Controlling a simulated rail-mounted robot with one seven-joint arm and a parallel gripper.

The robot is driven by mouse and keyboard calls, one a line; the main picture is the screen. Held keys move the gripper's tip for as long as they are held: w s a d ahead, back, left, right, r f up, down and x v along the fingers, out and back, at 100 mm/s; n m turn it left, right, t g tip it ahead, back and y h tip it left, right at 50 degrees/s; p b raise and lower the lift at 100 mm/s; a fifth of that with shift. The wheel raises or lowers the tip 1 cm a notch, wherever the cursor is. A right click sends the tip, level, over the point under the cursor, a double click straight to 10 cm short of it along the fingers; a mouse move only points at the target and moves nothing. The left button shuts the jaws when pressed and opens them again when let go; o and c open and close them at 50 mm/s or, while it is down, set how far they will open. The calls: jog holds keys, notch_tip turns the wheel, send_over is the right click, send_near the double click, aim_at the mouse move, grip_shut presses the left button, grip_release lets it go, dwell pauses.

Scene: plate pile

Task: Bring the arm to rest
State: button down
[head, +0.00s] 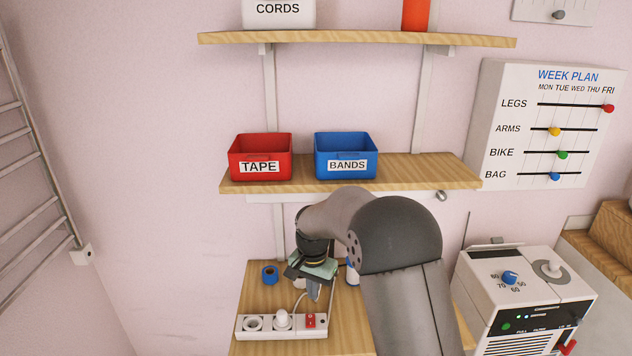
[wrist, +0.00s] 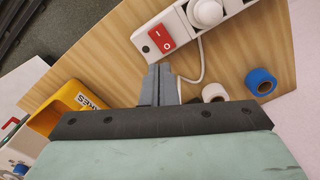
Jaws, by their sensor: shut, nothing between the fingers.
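My gripper (head: 314,293) is low over the wooden bottom shelf, pointing down, just behind the white power strip (head: 282,326). In the wrist view my gripper's grey fingers (wrist: 159,72) are together with nothing between them. They appear near the strip's red rocker switch (wrist: 160,38), but I cannot tell whether they touch anything. My arm reaches in from the lower right of the head view and hides part of the shelf.
A blue roll (head: 270,274) and a white roll (wrist: 214,92) lie on the shelf. A yellow bin (wrist: 68,108) shows at left in the wrist view. Above are a red TAPE bin (head: 260,157) and blue BANDS bin (head: 346,156). A white machine (head: 525,300) stands right.

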jog(key=s+d+r+n, duration=0.2)
jog(key=s+d+r, duration=0.8)
jog(key=s, duration=0.3)
jog(key=s+d+n, duration=0.1)
jog(key=s+d, duration=0.2)
jog(key=s, duration=0.7)
jog(key=s+d+n, duration=0.2)
jog(key=s+d, duration=0.1)
jog(key=s, duration=0.6)
jog(key=shift+s+r+t, duration=0.15)
jog(key=shift+s+t, duration=0.25)
jog(key=shift+d, duration=0.1)
